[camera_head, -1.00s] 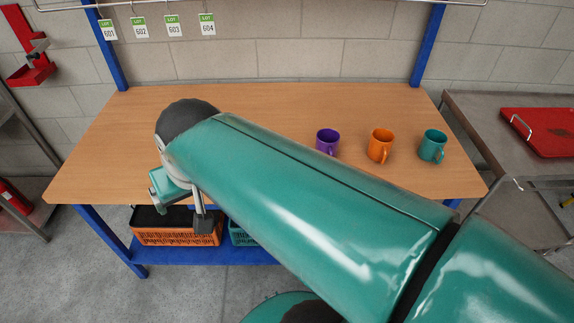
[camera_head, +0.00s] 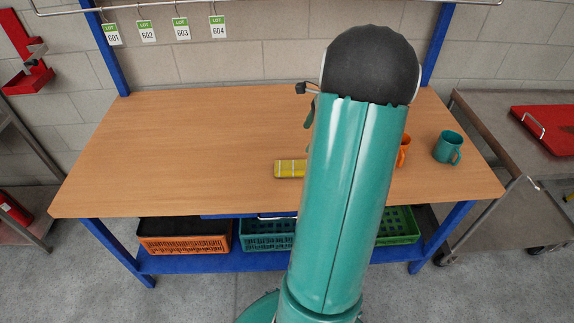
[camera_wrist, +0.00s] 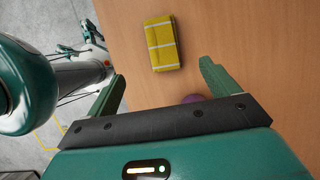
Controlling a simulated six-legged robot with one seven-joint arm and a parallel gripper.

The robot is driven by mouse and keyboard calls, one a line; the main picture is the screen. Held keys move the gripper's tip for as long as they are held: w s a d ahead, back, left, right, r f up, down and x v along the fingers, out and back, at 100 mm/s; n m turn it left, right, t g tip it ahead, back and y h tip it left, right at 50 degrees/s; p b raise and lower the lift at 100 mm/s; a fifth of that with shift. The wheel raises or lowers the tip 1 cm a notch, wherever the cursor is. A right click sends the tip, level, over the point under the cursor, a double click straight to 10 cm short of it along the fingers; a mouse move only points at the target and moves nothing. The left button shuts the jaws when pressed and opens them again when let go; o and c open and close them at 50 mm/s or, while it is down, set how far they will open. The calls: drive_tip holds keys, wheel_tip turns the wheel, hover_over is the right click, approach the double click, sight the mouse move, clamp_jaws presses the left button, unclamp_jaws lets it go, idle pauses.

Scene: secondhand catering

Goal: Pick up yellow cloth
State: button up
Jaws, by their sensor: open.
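The yellow cloth (camera_wrist: 162,43) lies folded on the wooden table, with pale lines across it, in the wrist view. In the head view the yellow cloth (camera_head: 289,168) shows only its left part, at the table's front half; my arm hides the rest. In the head view my gripper is mostly hidden behind my arm.
On the table (camera_head: 170,150) an orange mug (camera_head: 404,152) is partly hidden by my arm, and a teal mug (camera_head: 447,147) stands to its right. A purple object (camera_wrist: 193,98) shows near the right finger. The table's left half is clear. Crates (camera_head: 185,243) sit on the shelf below.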

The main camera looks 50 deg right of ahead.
sight(293, 166)
drive_tip(key=x, duration=1.4)
drive_tip(key=shift+s+d+f, duration=0.15)
drive_tip(key=shift+s+d, duration=0.1)
drive_tip(key=shift+d, duration=0.15)
drive_tip(key=c, duration=1.1)
